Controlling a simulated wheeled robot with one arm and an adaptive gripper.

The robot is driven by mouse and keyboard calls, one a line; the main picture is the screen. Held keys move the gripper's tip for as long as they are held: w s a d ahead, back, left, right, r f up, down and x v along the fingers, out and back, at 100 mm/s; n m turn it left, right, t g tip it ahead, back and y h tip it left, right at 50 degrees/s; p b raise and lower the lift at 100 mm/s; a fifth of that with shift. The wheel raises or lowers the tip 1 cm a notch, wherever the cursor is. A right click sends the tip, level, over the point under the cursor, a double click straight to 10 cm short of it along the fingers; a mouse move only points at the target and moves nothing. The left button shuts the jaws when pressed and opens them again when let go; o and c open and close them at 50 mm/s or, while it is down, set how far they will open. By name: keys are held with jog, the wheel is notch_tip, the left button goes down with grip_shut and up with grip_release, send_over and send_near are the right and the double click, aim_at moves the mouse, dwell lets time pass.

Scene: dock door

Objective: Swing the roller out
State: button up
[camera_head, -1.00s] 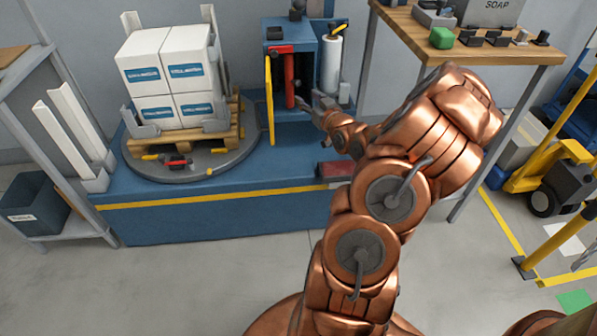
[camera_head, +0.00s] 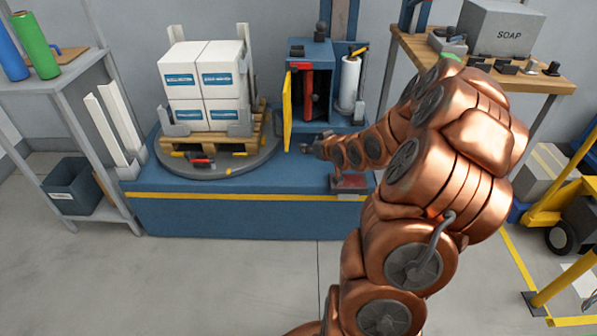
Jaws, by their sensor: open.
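A narrow yellow panel (camera_head: 288,110) stands at the opening's left side. A white upright roll (camera_head: 350,80) stands just right of the cabinet. My gripper (camera_head: 306,147) is open and empty, low in front of the cabinet near the blue base. It is apart from the red bar and the white roll. Its fingers are small and partly hidden by my wrist.
A turntable (camera_head: 225,165) holds a pallet with white boxes (camera_head: 205,80) at left. A red-topped box (camera_head: 350,181) sits on the base's front right. A wooden bench (camera_head: 520,80) stands at right and a shelf (camera_head: 60,75) at left. Floor in front is clear.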

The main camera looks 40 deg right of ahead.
jog(key=s+a+g+y, duration=0.1)
jog(key=s+a+g, duration=0.4)
jog(key=a, duration=0.5)
jog(key=shift+s+f+n+p, duration=0.2)
jog(key=shift+n+p, duration=0.15)
jog(key=shift+n, duration=0.05)
jog(key=shift+a, duration=0.1)
